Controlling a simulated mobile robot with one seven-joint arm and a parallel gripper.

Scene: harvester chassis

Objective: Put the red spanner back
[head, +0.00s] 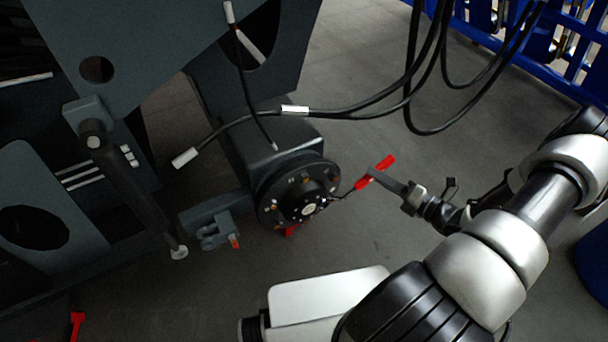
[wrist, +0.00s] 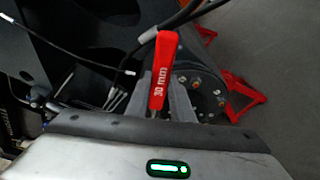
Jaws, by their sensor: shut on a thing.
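The red spanner (head: 384,164) is in my gripper (head: 371,176), held in the air to the right of the round hub (head: 300,196) in the head view. In the wrist view the red spanner (wrist: 164,68) stands upright in the picture, with pale lettering on its handle. My gripper (wrist: 166,105) is shut on it, with the grey fingers on both sides of its lower part. I cannot tell whether the dark thin piece between spanner and hub belongs to the spanner.
Black cables (head: 365,108) hang above and behind my gripper. The dark chassis (head: 150,45) fills the left side. A blue rack (head: 565,45) stands at the upper right. Red stands (wrist: 240,97) show behind the hub in the wrist view. Grey floor (head: 375,235) lies clear below my gripper.

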